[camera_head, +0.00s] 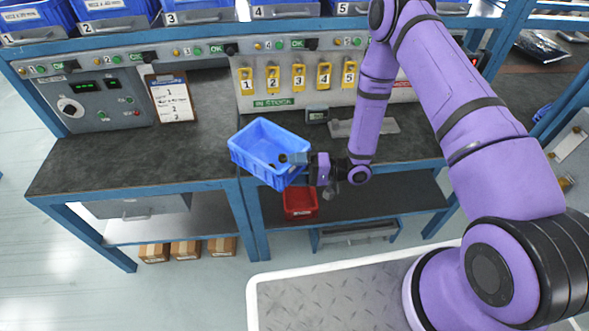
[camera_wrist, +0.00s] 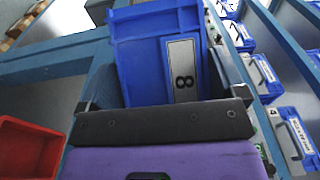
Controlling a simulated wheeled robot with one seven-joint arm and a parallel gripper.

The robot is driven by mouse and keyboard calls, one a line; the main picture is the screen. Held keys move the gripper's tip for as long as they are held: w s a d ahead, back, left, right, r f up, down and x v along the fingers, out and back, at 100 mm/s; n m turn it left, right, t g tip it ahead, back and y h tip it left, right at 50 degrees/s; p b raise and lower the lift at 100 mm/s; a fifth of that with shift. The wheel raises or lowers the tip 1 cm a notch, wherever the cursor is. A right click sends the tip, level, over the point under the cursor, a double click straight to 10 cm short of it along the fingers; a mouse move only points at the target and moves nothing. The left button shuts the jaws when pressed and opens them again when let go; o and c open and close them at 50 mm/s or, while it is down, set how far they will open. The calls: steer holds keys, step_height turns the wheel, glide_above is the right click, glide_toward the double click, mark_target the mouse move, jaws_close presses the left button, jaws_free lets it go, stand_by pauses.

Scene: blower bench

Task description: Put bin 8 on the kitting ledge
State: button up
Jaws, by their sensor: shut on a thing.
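My gripper (camera_head: 298,159) is shut on the bin's near right side. The bin appears held over the front edge of the grey-topped bench (camera_head: 130,172); I cannot tell the exact gap beneath it. No surface carries a readable kitting ledge label, so I cannot tell which one it is.
Numbered blue bins (camera_head: 195,12) line the shelf above. A clipboard (camera_head: 169,98), a small display (camera_head: 317,115) and a grey plate (camera_head: 365,127) are at the bench back. A red bin (camera_head: 300,203) sits on the lower shelf. The left benchtop is clear.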

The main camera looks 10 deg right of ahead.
mark_target(300, 170)
steer(key=shift+w+f, duration=0.1)
steer(key=shift+w, duration=1.3)
steer(key=shift+w+f, duration=0.15)
steer(key=shift+f, duration=0.15)
steer(key=shift+d+f, duration=0.1)
steer(key=shift+f, duration=1.35)
steer(key=shift+f, duration=0.1)
steer(key=o, duration=0.9)
steer(key=shift+c, duration=0.2)
steer(key=s+d, duration=0.1)
steer(key=d, duration=1.1)
steer(key=shift+s, duration=0.3)
